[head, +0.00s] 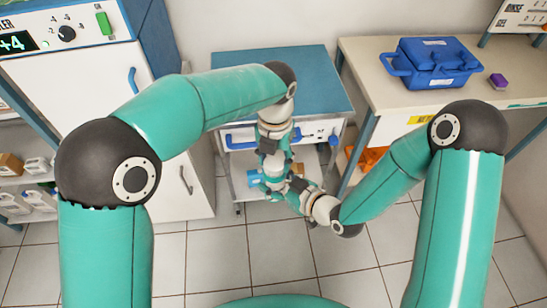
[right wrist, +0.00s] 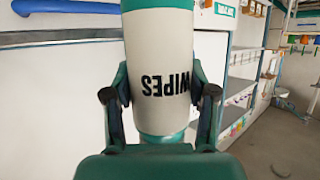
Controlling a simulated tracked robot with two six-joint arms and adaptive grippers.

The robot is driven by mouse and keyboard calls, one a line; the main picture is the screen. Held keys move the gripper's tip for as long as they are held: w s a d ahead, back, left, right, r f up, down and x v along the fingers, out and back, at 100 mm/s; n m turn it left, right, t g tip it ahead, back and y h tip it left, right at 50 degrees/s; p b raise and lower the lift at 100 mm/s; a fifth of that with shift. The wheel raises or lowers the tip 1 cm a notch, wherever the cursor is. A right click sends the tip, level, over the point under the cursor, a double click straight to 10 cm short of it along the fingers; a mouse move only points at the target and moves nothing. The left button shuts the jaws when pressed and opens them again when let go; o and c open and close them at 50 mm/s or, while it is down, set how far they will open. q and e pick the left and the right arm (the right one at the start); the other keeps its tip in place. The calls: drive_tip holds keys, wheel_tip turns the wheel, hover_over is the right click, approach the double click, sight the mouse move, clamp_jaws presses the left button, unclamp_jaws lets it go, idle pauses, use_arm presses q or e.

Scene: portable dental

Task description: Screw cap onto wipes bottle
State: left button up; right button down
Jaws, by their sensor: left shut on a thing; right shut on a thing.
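The wipes bottle (right wrist: 160,60) is a white cylinder with a green band, and its WIPES label reads upside down in the right wrist view. My right gripper (right wrist: 160,105) is shut on it, one finger on each side. In the head view my right gripper (head: 287,187) meets my left gripper (head: 271,178) in front of the cart. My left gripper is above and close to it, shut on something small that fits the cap. The cap itself is hidden, and I cannot tell whether it touches the bottle.
A blue-topped cart (head: 312,88) stands behind the grippers. At right a table (head: 370,70) holds a blue case (head: 432,62) and a purple block (head: 498,81). A white cabinet (head: 95,85) stands at left. The tiled floor (head: 250,255) in front is clear.

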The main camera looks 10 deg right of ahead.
use_arm(q)
drive_tip(key=shift+w, duration=0.1)
drive_tip(key=o, duration=0.8)
drive_tip(key=shift+c, duration=0.2)
drive_tip(key=shift+r, duration=2.3)
drive_tip(key=shift+c, duration=0.4)
